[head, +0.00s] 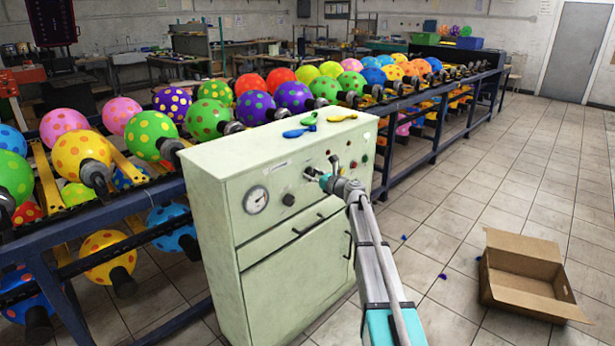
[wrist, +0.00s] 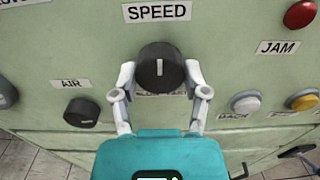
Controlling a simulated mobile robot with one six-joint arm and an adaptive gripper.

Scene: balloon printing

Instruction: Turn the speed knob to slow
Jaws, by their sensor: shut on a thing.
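The black speed knob (wrist: 160,66) sits on the pale green panel under the SPEED label (wrist: 157,11) in the wrist view. Its white pointer line stands about upright. My gripper (wrist: 160,76) has one grey finger on each side of the knob and is shut on it. The small label below the knob is partly hidden by it and cannot be read. In the head view my gripper (head: 318,178) is at the front of the control cabinet (head: 295,268), and the knob is not clearly seen behind it.
The AIR knob (wrist: 81,112) is lower left of my gripper; a red button (wrist: 301,14), a white button (wrist: 246,103) and a yellow button (wrist: 304,101) are on the right. A gauge (head: 256,200) is on the cabinet. An open cardboard box (head: 525,265) lies on the floor.

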